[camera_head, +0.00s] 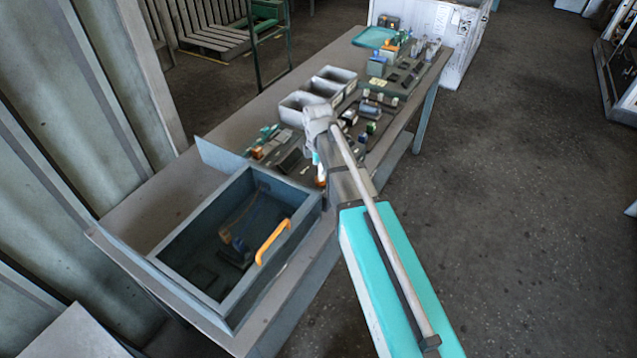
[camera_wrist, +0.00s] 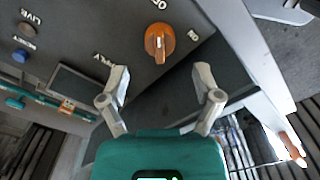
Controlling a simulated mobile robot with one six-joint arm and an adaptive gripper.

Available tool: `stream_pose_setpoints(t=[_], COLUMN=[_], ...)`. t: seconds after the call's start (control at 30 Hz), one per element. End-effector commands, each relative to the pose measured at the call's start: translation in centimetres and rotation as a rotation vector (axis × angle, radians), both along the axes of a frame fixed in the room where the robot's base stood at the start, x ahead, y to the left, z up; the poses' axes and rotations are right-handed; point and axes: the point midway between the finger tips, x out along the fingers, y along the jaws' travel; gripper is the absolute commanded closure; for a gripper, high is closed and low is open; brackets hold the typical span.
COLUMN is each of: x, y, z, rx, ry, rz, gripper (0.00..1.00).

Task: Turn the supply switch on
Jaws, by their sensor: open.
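The supply switch (camera_wrist: 160,42) is an orange rotary knob on a dark panel in the wrist view. Upside-down lettering stands around it, with "OFF" partly cut at the top edge and another small mark to its right. A pale line shows on the knob; I cannot tell which mark it points to. My gripper (camera_wrist: 162,80) is open, its two grey fingers spread below the knob in the picture, one to each side. Nothing is between the fingers, and they appear apart from the knob. In the head view my arm hides much of this area.
In the wrist view, a blue button (camera_wrist: 20,56) and a dark display (camera_wrist: 78,84) are on the panel's left. In the head view, an open grey box (camera_head: 165,262) with an orange handle (camera_head: 273,242) stands on the bench's near end; pale bins (camera_head: 297,106) stand farther back.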

Motion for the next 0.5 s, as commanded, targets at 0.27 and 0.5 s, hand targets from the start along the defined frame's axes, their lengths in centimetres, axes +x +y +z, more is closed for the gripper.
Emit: stream_pose_setpoints(t=[0.27, 0.5], x=[0.0, 0.0], y=[0.0, 0.0], z=[-2.5, -3.8], rx=[0.000, 0.000], ry=[0.000, 0.000], rz=[0.000, 0.000], gripper=[0.18, 0.18])
